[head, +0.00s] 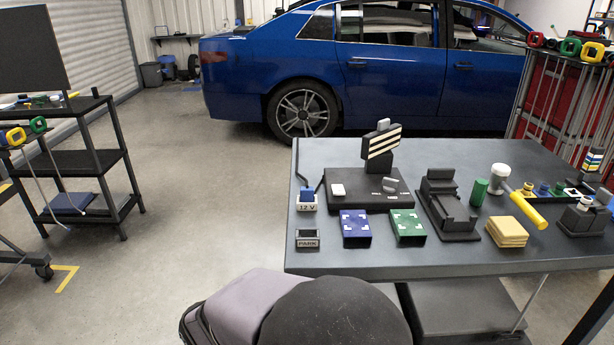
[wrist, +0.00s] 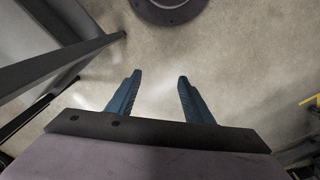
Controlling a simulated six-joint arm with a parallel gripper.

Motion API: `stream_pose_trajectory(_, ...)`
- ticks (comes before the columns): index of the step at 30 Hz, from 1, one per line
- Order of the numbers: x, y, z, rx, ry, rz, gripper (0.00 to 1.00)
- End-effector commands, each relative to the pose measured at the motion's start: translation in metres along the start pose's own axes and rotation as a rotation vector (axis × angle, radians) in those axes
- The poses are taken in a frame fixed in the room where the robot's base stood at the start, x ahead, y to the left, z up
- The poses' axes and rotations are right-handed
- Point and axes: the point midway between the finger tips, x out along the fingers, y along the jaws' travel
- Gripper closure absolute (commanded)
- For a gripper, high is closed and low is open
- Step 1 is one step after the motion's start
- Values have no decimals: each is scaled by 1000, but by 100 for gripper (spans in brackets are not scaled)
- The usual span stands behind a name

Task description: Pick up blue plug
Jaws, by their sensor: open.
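The blue plug (head: 307,194) sits in the white block marked 12 V (head: 307,206) at the left edge of the grey table (head: 300,263) in the head view. A dark cable runs beside it. My gripper (wrist: 155,78) shows in the wrist view with its two blue fingers apart and nothing between them. It points down at the bare floor, away from the plug. The plug is not in the wrist view, and the fingers are not visible in the head view.
Right of the plug stands a black device (head: 350,190) with a striped head. A PARK block (head: 307,240), a blue box (head: 356,228) and a green box (head: 408,227) stand near the front edge. Open floor lies left of the table.

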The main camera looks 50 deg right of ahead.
Motion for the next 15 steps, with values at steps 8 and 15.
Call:
stream_pose_trajectory(8, -91, 0, -20, 2, 49, 0, 53)
stream_pose_trajectory(15, -156, 3, -39, 13, 89, 1, 53)
